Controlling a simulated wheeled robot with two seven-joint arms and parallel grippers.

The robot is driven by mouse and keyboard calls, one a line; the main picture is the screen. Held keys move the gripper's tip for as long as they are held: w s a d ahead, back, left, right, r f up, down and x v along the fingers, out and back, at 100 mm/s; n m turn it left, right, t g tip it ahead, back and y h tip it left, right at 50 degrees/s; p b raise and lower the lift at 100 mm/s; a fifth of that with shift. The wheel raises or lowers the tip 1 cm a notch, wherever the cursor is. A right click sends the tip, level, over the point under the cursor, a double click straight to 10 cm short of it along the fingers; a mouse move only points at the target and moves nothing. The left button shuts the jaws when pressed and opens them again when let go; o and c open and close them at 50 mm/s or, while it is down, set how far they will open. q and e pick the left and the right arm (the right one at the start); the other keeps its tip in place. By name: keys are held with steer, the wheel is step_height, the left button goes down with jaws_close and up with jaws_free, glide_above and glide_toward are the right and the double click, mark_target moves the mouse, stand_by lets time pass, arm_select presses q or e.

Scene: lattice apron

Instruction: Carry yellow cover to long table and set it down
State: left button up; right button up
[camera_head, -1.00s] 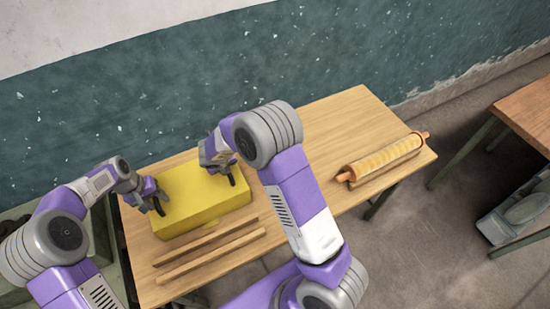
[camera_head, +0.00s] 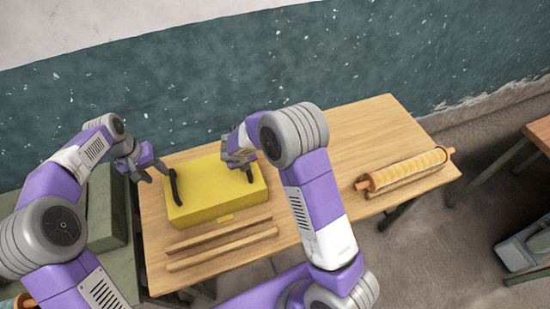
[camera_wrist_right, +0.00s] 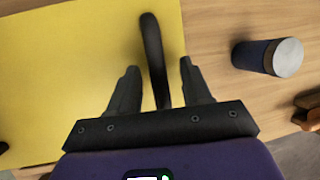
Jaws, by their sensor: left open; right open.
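The yellow cover (camera_head: 215,190) is a box-like block with a black handle at each end. It rests on a long light-wood table (camera_head: 365,130). My left gripper (camera_head: 150,168) is open and empty, just left of and above the left handle (camera_head: 175,187), apart from it. My right gripper (camera_head: 243,163) is open at the cover's right end. In the right wrist view the yellow cover (camera_wrist_right: 70,70) fills the left side, and its black right handle (camera_wrist_right: 154,60) stands between the open fingers (camera_wrist_right: 160,88). My right arm hides part of the table.
Two wooden strips (camera_head: 222,248) lie in front of the cover. A rolling pin (camera_head: 405,170) lies at the table's right end. The right wrist view shows a dark blue cylinder (camera_wrist_right: 268,57) close by. A brown table (camera_head: 540,132) stands at the right, a green-grey case (camera_head: 105,215) at the left.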

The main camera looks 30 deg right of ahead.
steer(key=v, duration=1.2)
